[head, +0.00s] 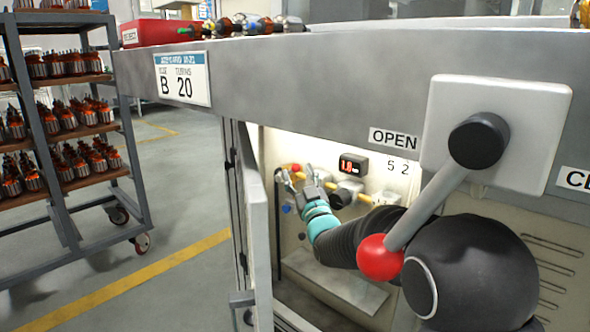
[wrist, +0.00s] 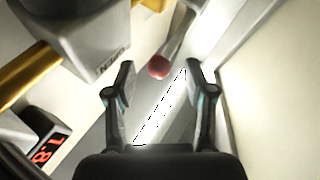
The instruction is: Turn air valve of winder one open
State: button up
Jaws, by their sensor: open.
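A lever with a red ball knob (wrist: 158,67) shows in the wrist view, its grey rod running up and right from the ball. The ball appears between and beyond the two fingertips of my gripper (wrist: 158,82), which is open and empty; I see no contact. In the head view my gripper (head: 288,178) reaches into the lit cabinet, near a small red knob (head: 295,167) at the left end of the yellow pipe (head: 362,199). My fingers partly cover the fittings there. Whether the valve is open or closed cannot be told.
A large lever with a red ball (head: 380,258) hangs from a white plate (head: 541,110) in front, near an OPEN label (head: 394,139). A red display (head: 353,164) is above the pipe. The cabinet door (head: 257,240) stands open at left. A parts rack (head: 60,190) is far left.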

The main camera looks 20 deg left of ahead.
jog(key=shift+x, duration=1.35)
grip_shut()
jog(key=shift+s+a, duration=0.1)
